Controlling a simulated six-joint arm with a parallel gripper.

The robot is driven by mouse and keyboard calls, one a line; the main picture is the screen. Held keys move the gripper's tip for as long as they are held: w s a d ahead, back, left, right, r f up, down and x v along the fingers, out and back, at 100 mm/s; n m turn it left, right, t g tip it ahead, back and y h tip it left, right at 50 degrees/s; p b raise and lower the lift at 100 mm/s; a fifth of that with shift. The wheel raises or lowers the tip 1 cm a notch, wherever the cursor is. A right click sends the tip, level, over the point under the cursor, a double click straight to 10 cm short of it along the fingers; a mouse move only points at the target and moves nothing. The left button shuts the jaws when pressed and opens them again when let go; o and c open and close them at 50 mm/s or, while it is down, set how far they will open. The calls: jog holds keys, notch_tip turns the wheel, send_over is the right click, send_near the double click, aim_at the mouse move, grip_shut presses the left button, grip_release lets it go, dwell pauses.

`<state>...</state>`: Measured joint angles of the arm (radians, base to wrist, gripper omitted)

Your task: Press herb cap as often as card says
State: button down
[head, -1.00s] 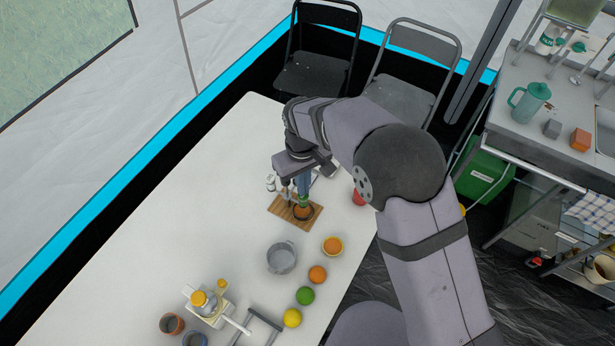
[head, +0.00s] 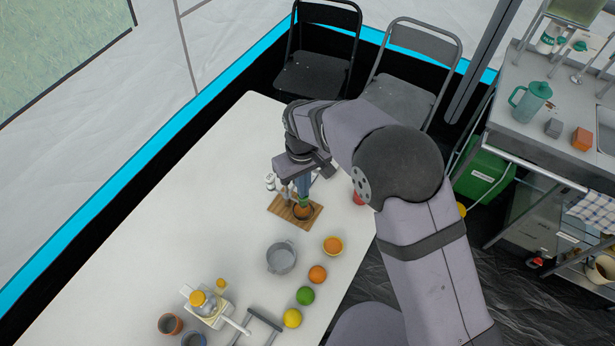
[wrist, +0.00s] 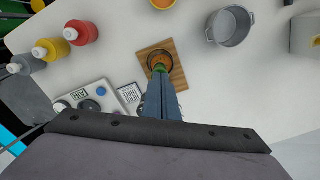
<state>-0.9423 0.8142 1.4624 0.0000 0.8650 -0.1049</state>
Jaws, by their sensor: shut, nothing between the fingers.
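My gripper (wrist: 160,75) is shut with empty fingers, pointing down over the wooden board (wrist: 178,75). In the head view my gripper (head: 303,198) is over the same board (head: 279,207). A small green part, which may be the herb cap (wrist: 160,67), shows right at the fingertips. I cannot tell whether they touch it. Behind it a round brown dish (wrist: 163,54) sits on the board. A small white card (wrist: 130,96) with dark print lies left of the fingers in the wrist view; its text is too small to read surely.
A grey device with a blue knob (wrist: 101,91) stands beside the card. Red (wrist: 82,33), yellow (wrist: 50,48) and grey (wrist: 20,65) bottles are at left. A grey pot (head: 281,258) and several fruits stand on the white table (head: 165,220). The table's left part is clear.

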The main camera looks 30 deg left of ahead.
dwell(0.3)
jog(key=shift+r+p, duration=0.65)
jog(key=shift+r, duration=0.05)
notch_tip(320, 180, up, 6)
jog(key=p, duration=0.4)
jog(key=shift+p, duration=0.3)
dwell(0.6)
